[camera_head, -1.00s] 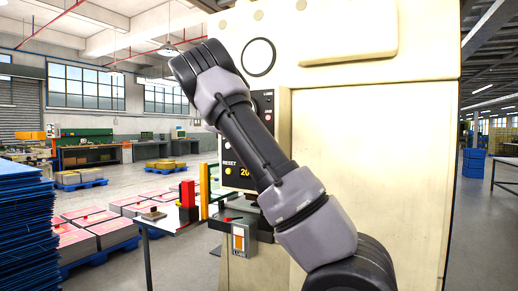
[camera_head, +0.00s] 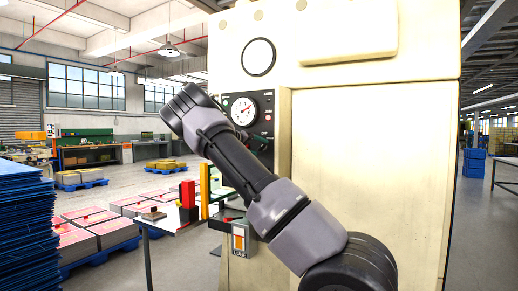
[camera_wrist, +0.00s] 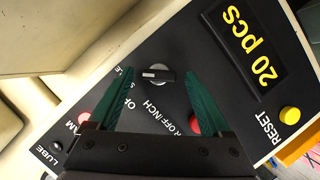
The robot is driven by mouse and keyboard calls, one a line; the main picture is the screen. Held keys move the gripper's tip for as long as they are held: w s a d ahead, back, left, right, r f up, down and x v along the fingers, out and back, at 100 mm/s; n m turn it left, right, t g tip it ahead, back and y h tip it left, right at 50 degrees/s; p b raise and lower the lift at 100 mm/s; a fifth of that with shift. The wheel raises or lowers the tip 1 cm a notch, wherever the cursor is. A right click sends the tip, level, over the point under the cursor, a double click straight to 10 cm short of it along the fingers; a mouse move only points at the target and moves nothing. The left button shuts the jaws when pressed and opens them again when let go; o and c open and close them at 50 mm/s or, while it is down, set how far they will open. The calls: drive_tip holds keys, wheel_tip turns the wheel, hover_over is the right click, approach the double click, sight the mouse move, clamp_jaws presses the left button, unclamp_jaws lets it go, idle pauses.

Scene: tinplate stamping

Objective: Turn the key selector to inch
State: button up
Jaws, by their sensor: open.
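The key selector (camera_wrist: 158,75) shows in the wrist view as a black bar handle on a round silver base, set in a black panel (camera_wrist: 225,85). A pale mark on the handle points left in the picture, towards a partly hidden label. The word INCH is printed below the handle. My gripper (camera_wrist: 160,72) is open, with one green finger on each side of the selector and a gap to the handle on both sides. I cannot tell how far the fingertips are from the panel.
Round the selector are a yellow RESET button (camera_wrist: 290,115), a red button (camera_wrist: 193,122), a lube button (camera_wrist: 57,147) and a 20 pcs display (camera_wrist: 250,45). In the head view, a gauge (camera_head: 243,111) sits on the cream press (camera_head: 370,180). A small table (camera_head: 165,224) stands left of it.

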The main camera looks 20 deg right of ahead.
drive_tip(key=shift+w+d+f, duration=0.1)
drive_tip(key=shift+w+d, duration=0.05)
drive_tip(key=shift+d, duration=0.2)
clamp_jaws()
drive_tip(key=shift+f+n+t+h, duration=0.15)
drive_tip(key=shift+n+t+h, duration=0.55)
drive_tip(key=shift+n, duration=2.15)
drive_tip(key=shift+f+n+t+h, duration=0.15)
drive_tip(key=shift+n+h, duration=1.1)
drive_tip(key=shift+n, duration=1.55)
drive_tip(key=shift+f+n+t+h, duration=0.3)
drive_tip(key=shift+n+h, duration=0.65)
drive_tip(key=shift+n, duration=1.9)
drive_tip(key=shift+r, duration=0.1)
